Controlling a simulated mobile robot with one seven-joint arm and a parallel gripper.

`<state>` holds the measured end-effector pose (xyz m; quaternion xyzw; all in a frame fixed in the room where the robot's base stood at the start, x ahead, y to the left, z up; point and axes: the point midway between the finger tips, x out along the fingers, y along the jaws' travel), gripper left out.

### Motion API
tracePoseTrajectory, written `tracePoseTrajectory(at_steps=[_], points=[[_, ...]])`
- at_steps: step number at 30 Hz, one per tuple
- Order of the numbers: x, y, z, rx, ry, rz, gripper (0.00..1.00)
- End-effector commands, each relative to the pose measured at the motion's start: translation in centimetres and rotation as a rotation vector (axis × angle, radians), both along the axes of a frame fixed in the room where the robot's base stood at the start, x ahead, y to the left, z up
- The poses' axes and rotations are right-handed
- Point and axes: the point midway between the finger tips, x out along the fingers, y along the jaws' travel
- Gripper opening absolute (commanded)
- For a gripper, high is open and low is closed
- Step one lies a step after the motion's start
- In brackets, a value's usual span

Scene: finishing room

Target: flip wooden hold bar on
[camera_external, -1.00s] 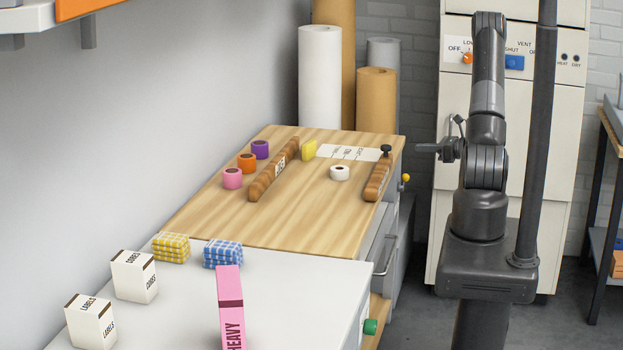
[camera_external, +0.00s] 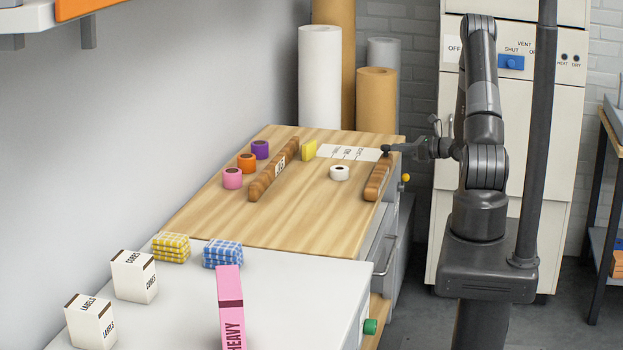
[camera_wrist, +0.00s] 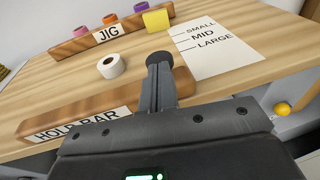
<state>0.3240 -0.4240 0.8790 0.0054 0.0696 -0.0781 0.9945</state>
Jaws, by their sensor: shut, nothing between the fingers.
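The wooden hold bar (camera_external: 378,178) lies near the right edge of the wooden bench top. In the wrist view the hold bar (camera_wrist: 65,118) carries a HOLD BAR label, partly hidden by my gripper.
A wooden JIG bar (camera_external: 273,170) lies to the left, with a white tape roll (camera_external: 340,173) between the bars. A size card (camera_external: 350,152) and a yellow block (camera_external: 309,150) are at the back. A yellow knob (camera_external: 406,178) sticks out from the bench side.

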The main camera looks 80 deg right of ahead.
Motion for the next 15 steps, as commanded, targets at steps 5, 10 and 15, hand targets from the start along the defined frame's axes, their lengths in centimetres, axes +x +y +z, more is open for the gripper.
tracePoseTrajectory(at_steps=[5, 10, 15], points=[[2.6, 0.2, 0.1, 0.000, -0.003, 0.009, 0.00], [7.0, 0.2, 0.1, -0.001, -0.005, 0.012, 0.00], [11.7, 0.3, 0.1, -0.001, -0.004, 0.010, 0.00]])
